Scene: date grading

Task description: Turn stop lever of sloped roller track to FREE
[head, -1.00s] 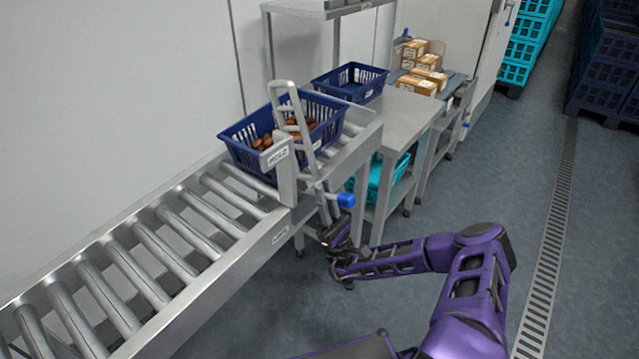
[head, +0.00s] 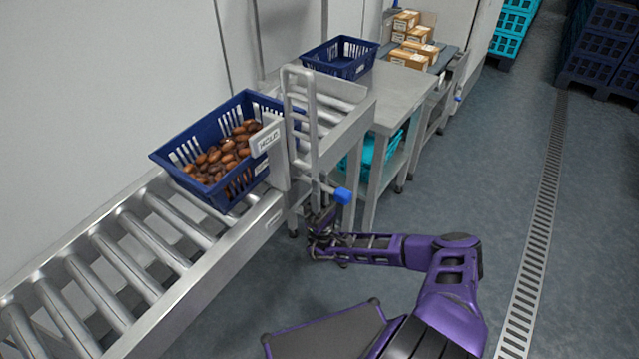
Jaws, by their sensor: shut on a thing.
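The stop lever (head: 326,187) of the sloped roller track (head: 205,270) sticks out from the track's near side and ends in a blue knob (head: 343,196). My gripper (head: 323,213) is shut on the lever, just below and left of the knob; its fingertips are small and dark, so the exact contact is hard to see. A grey plate (head: 268,139) beside the upright metal stop frame (head: 301,112) appears to read HOLD.
Cartons (head: 412,52) lie farther back. A turquoise crate (head: 368,152) is under the table. The floor to the right is clear, with a drain grate (head: 540,220).

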